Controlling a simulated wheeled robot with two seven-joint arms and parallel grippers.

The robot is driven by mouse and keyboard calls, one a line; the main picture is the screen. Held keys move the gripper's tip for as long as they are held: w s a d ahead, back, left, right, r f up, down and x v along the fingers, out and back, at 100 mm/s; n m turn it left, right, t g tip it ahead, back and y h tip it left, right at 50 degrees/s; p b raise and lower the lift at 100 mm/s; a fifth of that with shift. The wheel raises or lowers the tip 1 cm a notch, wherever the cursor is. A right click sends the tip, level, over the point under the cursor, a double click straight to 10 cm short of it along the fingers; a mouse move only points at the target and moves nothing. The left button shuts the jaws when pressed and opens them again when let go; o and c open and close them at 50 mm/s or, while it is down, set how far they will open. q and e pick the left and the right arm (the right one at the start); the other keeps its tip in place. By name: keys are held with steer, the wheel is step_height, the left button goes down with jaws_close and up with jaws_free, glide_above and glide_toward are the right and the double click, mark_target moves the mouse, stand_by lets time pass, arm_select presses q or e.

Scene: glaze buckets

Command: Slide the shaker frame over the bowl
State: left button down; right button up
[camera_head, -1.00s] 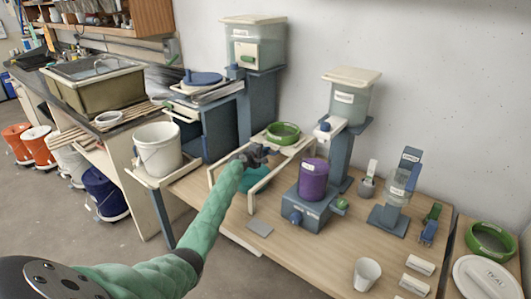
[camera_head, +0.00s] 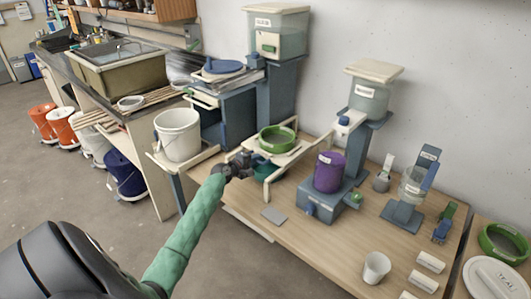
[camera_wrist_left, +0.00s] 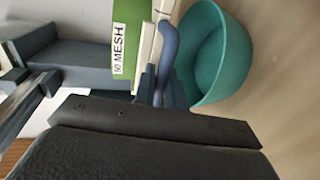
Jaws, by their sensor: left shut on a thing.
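The cream shaker frame (camera_head: 290,152) sits on its pale rails near the table's left edge and carries a green sieve ring (camera_head: 277,138). In the left wrist view the ring (camera_wrist_left: 126,40) is labelled "50 MESH". The teal bowl (camera_head: 264,172) stands low under the rails, partly hidden by them and the gripper. In the wrist view the bowl (camera_wrist_left: 218,52) shows beside the frame's front edge. My left gripper (camera_head: 240,163) is at the frame's front left, shut on its blue handle (camera_wrist_left: 168,60). My right gripper is out of view.
A purple bucket (camera_head: 330,172) on a blue base stands right of the rails. A white bucket (camera_head: 178,134) stands on a shelf to the left. A white cup (camera_head: 376,267) stands at the front right.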

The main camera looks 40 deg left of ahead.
arm_select(q)
steer(key=f+v, duration=0.1)
steer(key=v, duration=0.5)
steer(key=shift+s, duration=0.2)
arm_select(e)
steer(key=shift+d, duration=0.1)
arm_select(q)
steer(key=shift+f, duration=0.1)
steer(key=c, duration=1.5)
jaws_free()
steer(key=shift+a, duration=0.1)
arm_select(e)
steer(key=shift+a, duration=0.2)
